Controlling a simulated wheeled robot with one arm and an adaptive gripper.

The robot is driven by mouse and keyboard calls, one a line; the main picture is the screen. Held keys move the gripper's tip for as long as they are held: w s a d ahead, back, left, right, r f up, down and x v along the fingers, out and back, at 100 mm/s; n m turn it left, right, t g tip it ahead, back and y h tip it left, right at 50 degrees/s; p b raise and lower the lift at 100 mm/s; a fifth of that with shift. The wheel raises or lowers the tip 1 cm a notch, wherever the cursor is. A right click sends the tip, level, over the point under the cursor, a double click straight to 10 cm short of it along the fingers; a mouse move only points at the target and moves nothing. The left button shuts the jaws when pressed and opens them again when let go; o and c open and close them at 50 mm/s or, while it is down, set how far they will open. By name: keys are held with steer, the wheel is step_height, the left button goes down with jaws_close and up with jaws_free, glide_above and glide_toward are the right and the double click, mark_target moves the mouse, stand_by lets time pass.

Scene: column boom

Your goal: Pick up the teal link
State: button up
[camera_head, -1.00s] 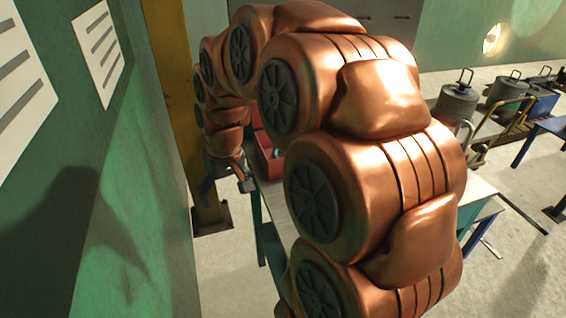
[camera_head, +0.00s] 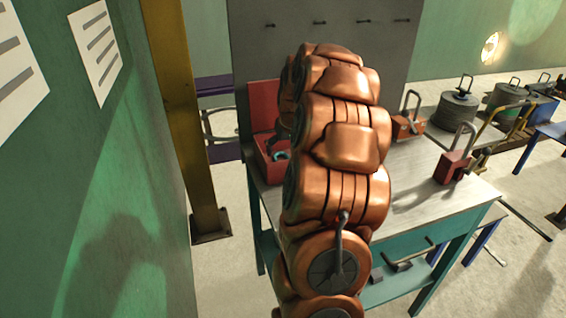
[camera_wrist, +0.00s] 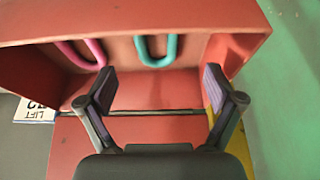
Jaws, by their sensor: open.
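The teal link (camera_wrist: 156,52) hangs as a U-shaped loop inside a red box, near the top middle of the wrist view. It shows as a small teal piece (camera_head: 283,155) in the head view, at the box beside my arm. My gripper (camera_wrist: 158,85) is open and empty, its two dark fingers spread. In the wrist picture the link lies above and between the fingertips, apart from them. The link's upper end is hidden by the box's edge. A pink link (camera_wrist: 84,53) hangs to its left in the same box.
The red box (camera_head: 264,100) stands at the left end of a workbench (camera_head: 440,192). Red padlock-like blocks (camera_head: 452,167) stand on the bench to the right. A yellow post (camera_head: 178,110) and green wall (camera_head: 120,190) are at left. A white label (camera_wrist: 34,111) lies left of the box.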

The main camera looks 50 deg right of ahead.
mark_target(284, 157)
steer(key=shift+s+d+p+x, duration=0.1)
steer(key=shift+p+x, duration=0.35)
steer(key=shift+x, duration=1)
steer(key=shift+s+d+p+x, duration=0.15)
steer(key=shift+p+x, duration=0.25)
steer(key=shift+x, duration=1.1)
steer(key=shift+c, duration=0.4)
steer(key=shift+a, duration=0.1)
steer(key=c, duration=1.3)
steer(key=shift+r, duration=0.1)
step_height(284, 157, up, 10)
steer(key=shift+f+b, duration=0.1)
steer(key=shift+b, duration=0.95)
